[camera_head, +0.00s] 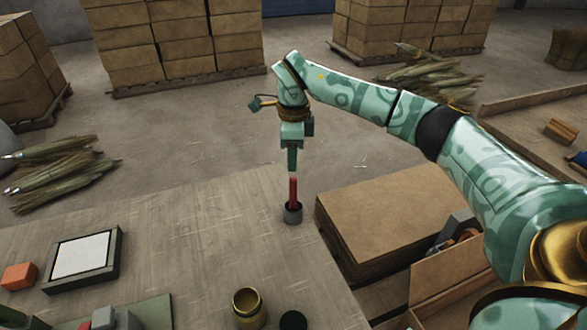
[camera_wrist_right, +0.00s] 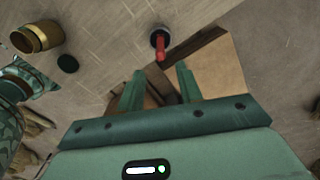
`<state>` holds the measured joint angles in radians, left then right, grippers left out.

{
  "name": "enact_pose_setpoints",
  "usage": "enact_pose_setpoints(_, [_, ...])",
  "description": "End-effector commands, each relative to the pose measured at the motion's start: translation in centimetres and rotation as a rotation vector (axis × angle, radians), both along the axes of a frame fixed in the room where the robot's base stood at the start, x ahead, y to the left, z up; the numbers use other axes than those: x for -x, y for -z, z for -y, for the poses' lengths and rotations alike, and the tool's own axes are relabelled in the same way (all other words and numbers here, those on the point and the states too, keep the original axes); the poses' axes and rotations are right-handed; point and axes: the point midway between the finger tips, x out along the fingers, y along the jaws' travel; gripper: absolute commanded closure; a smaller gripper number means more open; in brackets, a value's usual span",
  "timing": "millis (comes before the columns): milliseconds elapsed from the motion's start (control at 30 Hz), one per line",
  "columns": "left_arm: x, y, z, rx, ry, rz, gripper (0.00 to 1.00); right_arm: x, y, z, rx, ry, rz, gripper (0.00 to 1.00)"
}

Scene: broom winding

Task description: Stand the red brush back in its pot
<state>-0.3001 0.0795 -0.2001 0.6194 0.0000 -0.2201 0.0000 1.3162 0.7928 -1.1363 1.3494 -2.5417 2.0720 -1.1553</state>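My right gripper (camera_head: 292,168) is directly above the brush, pointing down. In the right wrist view my right gripper (camera_wrist_right: 161,78) has its fingers apart with nothing between them. Its fingers look clear of the brush. Part of my left arm shows at the bottom left of the head view, but its fingers cannot be made out.
A brass pot (camera_head: 248,309) and a dark round object (camera_head: 293,320) are at the table's front. A white-topped box (camera_head: 82,256) and orange block (camera_head: 18,276) are at left. Stacked cardboard (camera_head: 375,215) lies right of the table. Bare tabletop (camera_head: 200,235) lies left of the grey pot.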

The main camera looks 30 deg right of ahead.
Motion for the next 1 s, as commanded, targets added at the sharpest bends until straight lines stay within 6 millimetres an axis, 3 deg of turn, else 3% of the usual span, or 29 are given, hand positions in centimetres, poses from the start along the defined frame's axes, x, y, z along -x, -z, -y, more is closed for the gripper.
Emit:
enact_pose_setpoints(100, [-0.2, -0.7, 0.0, 0.0, 0.0, 0.005, 0.17, 0.0, -2.4, 0.0, 0.0, 0.0, 0.002, 0.64])
enact_pose_setpoints(233, [-0.3, -0.9, 0.0, 0.0, 0.0, 0.006, 0.17, 0.0, -3.4, 0.0, 0.0, 0.0, 0.0, 0.64])
enact_pose_setpoints(1000, [-0.3, -0.9, 0.0, 0.0, 0.0, 0.007, 0.17, 0.0, -3.5, 0.0, -0.001, 0.0, -0.002, 0.64])
